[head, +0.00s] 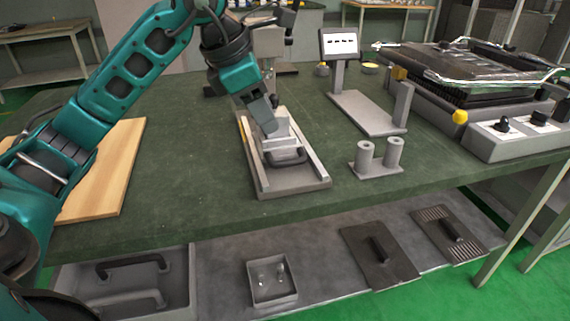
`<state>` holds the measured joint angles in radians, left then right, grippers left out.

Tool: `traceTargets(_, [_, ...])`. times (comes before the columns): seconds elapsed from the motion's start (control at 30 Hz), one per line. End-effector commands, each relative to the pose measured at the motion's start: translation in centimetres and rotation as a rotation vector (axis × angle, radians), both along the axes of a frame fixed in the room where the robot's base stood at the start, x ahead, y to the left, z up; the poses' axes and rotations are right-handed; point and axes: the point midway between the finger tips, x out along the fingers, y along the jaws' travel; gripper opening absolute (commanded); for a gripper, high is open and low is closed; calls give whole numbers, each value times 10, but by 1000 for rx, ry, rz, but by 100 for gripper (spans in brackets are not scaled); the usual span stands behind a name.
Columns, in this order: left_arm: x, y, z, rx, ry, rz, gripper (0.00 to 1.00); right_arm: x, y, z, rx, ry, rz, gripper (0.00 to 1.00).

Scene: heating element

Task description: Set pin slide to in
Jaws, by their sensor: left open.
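The pin slide looks to be the grey sliding block (283,134) with a dark handle (287,158) at its front. It sits between the rails of a long grey base (292,188) in the middle of the green table. My left gripper (268,128) reaches down from the upper left to the block's left side. It is open, and its fingers overlap the block in the head view. I cannot tell whether they touch it. The gripper and wrist hide part of the far end of the base. My right gripper is not in view.
A twin-cylinder grey holder (377,167) stands right of the slide, with a grey stand and display (340,44) behind it. A large machine with knobs (503,125) fills the right. A wooden board (118,165) lies left. Trays and plates sit on the lower shelf (335,270).

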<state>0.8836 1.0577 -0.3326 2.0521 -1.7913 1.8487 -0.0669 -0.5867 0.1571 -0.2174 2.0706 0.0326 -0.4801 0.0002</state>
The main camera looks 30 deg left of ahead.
Motion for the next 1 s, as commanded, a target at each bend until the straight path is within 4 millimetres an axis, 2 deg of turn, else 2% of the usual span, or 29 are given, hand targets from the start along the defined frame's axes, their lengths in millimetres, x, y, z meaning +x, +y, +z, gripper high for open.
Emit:
traceTargets(0.17, [5,5,-12,27,-2,18,42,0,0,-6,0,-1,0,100])
traceTargets(0.5, [32,-4,-76,23,0,16,42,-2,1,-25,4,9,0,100])
traceTargets(0.7, [46,-7,-103,23,-2,16,42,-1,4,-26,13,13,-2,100])
traceTargets(1.0, [52,-8,-114,24,-4,16,42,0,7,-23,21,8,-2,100])
